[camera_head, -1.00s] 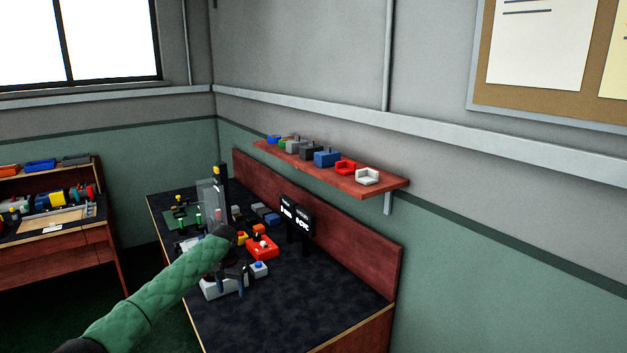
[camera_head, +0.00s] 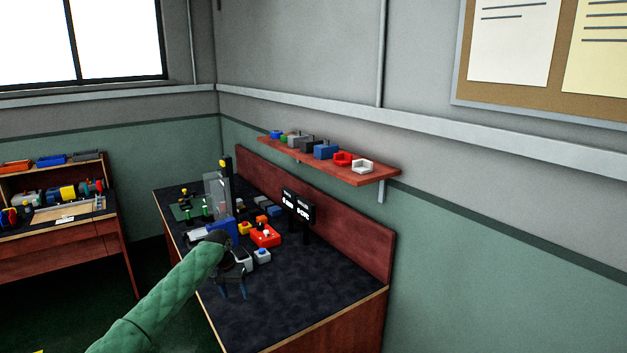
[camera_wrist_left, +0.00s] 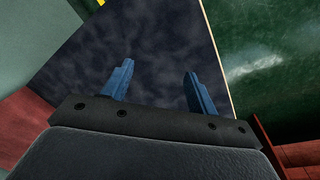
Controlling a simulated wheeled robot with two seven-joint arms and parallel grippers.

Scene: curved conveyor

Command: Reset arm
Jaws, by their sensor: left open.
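My left arm, in a green sleeve, comes in from the lower left in the head view. Its gripper (camera_head: 234,291) hangs over the near part of the dark workbench top (camera_head: 290,300), fingers pointing down. In the left wrist view the two blue fingers of the left gripper (camera_wrist_left: 158,85) are spread apart with nothing between them. Beyond them is only bare dark bench top (camera_wrist_left: 150,40). My right gripper is not in view.
A red box (camera_head: 265,237) and a small pale block with a blue top (camera_head: 262,255) stand just beyond the gripper. A dark display (camera_head: 298,206) stands near the backboard. A wall shelf (camera_head: 375,178) holds several coloured blocks. The bench's near right is clear.

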